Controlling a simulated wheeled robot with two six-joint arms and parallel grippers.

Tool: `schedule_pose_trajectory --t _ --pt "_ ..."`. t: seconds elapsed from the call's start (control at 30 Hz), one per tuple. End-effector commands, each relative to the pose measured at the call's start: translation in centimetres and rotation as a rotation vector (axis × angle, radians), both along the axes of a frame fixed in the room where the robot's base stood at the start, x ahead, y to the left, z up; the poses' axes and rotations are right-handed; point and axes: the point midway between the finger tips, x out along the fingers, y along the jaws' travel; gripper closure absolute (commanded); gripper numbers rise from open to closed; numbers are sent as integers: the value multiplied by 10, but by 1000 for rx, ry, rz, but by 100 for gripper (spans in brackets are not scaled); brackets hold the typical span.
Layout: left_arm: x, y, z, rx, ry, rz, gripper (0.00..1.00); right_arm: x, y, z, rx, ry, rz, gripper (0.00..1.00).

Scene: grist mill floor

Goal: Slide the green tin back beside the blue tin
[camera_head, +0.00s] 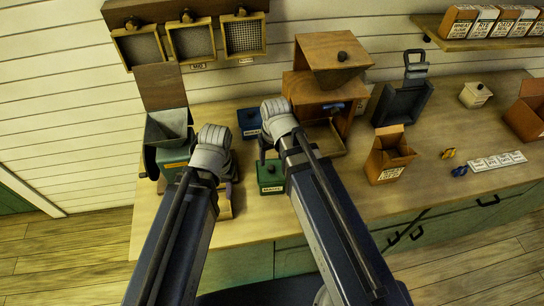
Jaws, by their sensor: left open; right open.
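The green tin (270,179) stands on the wooden counter, with a pale label on its front and a knob on top. The blue tin (248,121) stands further back and a little left of it, partly hidden by my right wrist. A gap of bare counter shows between the tins. My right gripper (264,152) is open just above and behind the green tin's top; its wrist hides part of it, and I cannot tell whether it touches. My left gripper (233,173) is open, left of the green tin and apart from it, its fingers mostly hidden.
A wooden mill box (319,88) with a hopper stands behind my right arm. A grey-green hopper machine (168,138) stands at left. Sieves (191,40) hang on the wall.

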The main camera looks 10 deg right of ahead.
Motion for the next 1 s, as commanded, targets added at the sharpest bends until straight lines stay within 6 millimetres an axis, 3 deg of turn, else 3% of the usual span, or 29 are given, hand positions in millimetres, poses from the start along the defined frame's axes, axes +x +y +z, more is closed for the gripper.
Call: schedule_pose_trajectory --t 0.03,0.4,0.8,1.0 --pt "0 0 -12 0 0 0 50 1 0 -12 0 0 0 36" --pt "0 0 -56 0 0 2 50 6 1 -56 0 0 0 36" --pt "0 0 -58 0 0 2 50 7 1 -58 0 0 0 36" --pt "0 0 -58 0 0 2 50 7 1 -58 0 0 0 58"
